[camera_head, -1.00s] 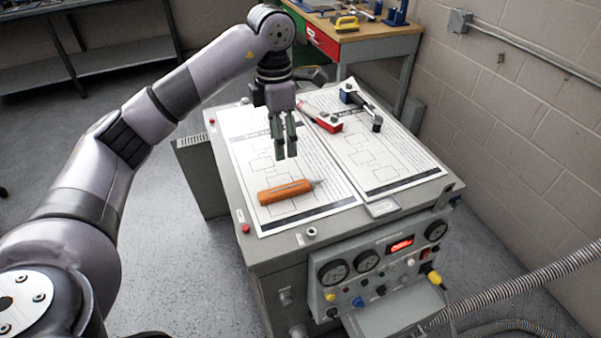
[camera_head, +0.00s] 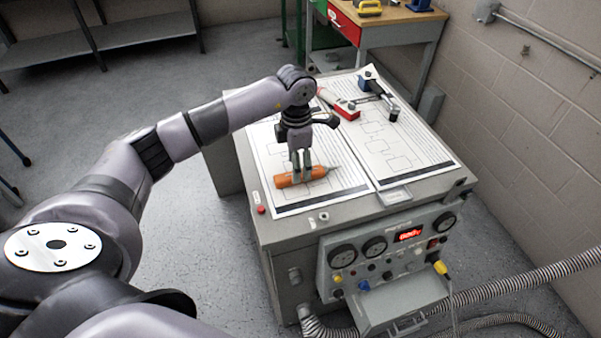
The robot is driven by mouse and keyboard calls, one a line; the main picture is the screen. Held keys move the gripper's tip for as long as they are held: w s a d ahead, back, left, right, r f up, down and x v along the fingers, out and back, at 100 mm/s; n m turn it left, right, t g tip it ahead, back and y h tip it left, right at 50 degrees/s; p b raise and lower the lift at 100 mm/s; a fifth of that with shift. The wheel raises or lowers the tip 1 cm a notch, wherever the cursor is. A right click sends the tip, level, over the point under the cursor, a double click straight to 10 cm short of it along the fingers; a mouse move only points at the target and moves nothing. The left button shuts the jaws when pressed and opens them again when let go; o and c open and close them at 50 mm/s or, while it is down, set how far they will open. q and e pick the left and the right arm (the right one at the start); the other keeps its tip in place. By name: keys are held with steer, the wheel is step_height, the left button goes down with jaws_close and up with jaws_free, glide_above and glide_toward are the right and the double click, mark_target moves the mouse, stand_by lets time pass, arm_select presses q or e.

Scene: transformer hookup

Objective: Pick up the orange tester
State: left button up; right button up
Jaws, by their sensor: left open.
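The orange tester (camera_head: 285,181) lies on the left paper sheet on top of the grey cabinet, its thin metal tip pointing right. My left gripper (camera_head: 302,177) points straight down at the tester, with its fingertips at the tester's right part. The fingers look parted and partly cover the tester. Whether they touch it I cannot tell. My right gripper is not in view.
A red and white tool (camera_head: 339,104) and a blue and black tool (camera_head: 380,97) lie farther back on the sheets. The grey cabinet (camera_head: 291,232) has gauges and a red display on its front. A workbench (camera_head: 390,17) stands behind it.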

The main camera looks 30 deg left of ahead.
arm_select(q)
steer(key=f, duration=0.2)
steer(key=f+p, duration=0.1)
steer(key=shift+w+f, duration=0.2)
steer(key=shift+w, duration=0.05)
steer(key=shift+f, duration=0.15)
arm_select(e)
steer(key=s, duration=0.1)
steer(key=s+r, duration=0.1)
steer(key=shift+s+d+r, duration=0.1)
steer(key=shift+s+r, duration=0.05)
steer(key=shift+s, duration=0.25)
arm_select(q)
steer(key=shift+c, duration=0.6)
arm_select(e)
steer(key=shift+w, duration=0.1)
arm_select(q)
steer(key=c, duration=0.4)
jaws_close()
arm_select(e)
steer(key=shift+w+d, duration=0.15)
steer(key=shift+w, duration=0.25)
